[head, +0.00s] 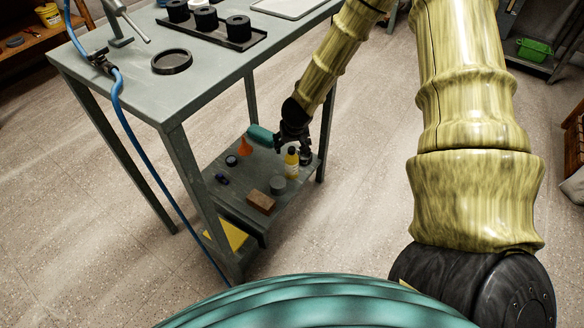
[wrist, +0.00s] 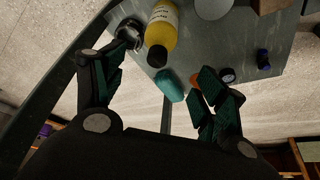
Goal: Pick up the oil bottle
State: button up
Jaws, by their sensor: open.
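The oil bottle, by its look the yellow bottle with a dark cap and a pale label (head: 292,163), stands on the lower shelf of the metal table. It also shows in the wrist view (wrist: 164,27), top centre, with its dark cap pointing toward me. My gripper (head: 294,140) is open and empty, above and close to the bottle at the shelf's far end. In the wrist view, its fingers (wrist: 162,70) are spread wide, with the bottle beyond them, between their lines but nearer the left finger. I see no contact.
Close around the bottle are a teal container (head: 261,136), an orange funnel (head: 244,146), a small metal item (wrist: 129,33), a grey cylinder (head: 278,184) and a brown block (head: 261,202). The tabletop (head: 150,88) overhangs the shelf, and a table leg (head: 327,135) stands beside my gripper.

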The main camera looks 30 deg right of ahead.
aim_at(291, 149)
jog(key=b+x, duration=0.2)
jog(key=x, duration=0.3)
jog(key=shift+f, duration=0.15)
jog(key=b+x, duration=0.3)
jog(key=shift+s+d+f, duration=0.15)
jog(key=shift+d+f, duration=0.05)
jog(key=shift+f, duration=0.2)
jog(key=shift+b+x, duration=0.4)
jog(key=shift+x, duration=0.35)
jog(key=shift+r, duration=0.1)
jog(key=shift+c, duration=0.3)
jog(key=c, duration=1.2)
jog(key=shift+c, duration=0.2)
jog(key=shift+r, duration=0.1)
notch_tip(291, 149, up, 10)
jog(key=p, duration=0.5)
jog(key=shift+p, duration=0.4)
